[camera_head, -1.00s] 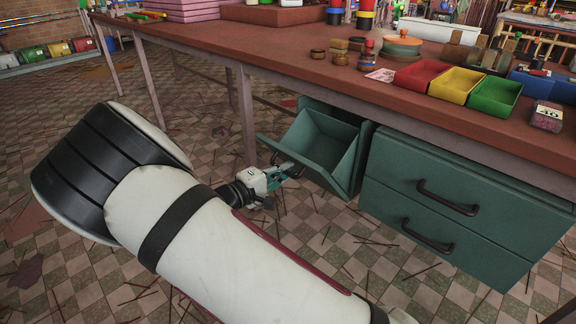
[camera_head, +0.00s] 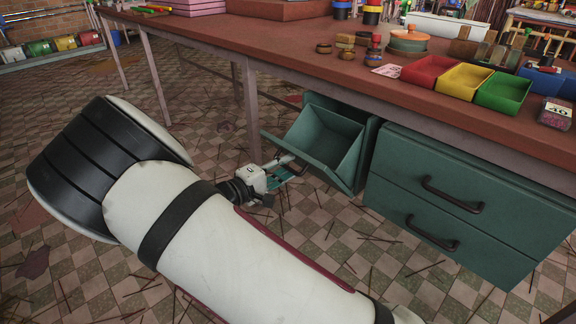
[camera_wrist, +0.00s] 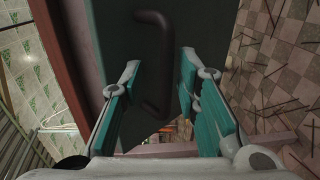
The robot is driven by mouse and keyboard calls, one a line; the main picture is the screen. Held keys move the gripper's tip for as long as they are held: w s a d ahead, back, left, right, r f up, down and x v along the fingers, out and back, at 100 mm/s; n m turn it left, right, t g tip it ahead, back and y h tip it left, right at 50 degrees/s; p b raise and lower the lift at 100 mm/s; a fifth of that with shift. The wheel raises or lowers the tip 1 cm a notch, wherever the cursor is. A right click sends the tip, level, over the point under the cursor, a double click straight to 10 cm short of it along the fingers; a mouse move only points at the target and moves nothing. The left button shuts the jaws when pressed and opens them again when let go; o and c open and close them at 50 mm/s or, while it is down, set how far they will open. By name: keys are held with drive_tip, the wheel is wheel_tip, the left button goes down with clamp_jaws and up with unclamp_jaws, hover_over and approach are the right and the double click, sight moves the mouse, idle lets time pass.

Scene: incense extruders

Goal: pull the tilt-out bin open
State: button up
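In the wrist view my gripper (camera_wrist: 159,68) is open, with one finger on each side of the dark bar handle (camera_wrist: 152,62). The handle stands on the dark front panel (camera_wrist: 205,25), and I see a gap between it and the fingers. In the head view the handle is hard to make out.
A green two-drawer cabinet (camera_head: 470,185) with dark handles is right of the bin. The workbench (camera_head: 290,50) above carries red, yellow and green trays (camera_head: 465,82). A table leg (camera_head: 251,115) stands behind my gripper. Thin sticks litter the open tiled floor (camera_head: 320,235).

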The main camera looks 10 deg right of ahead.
drive_tip(key=f+v, duration=0.1)
drive_tip(key=v, duration=0.9)
drive_tip(key=shift+s+a+r, duration=0.2)
drive_tip(key=shift+a+r, duration=0.05)
drive_tip(key=shift+r, duration=0.25)
clamp_jaws()
drive_tip(key=n+t+h+p, duration=0.6)
drive_tip(key=n+h, duration=0.2)
drive_tip(key=n, duration=1)
approach(302, 159)
drive_tip(key=b+x, duration=0.1)
drive_tip(key=x, duration=0.4)
drive_tip(key=shift+w+r, duration=0.1)
drive_tip(key=shift+w, duration=0.1)
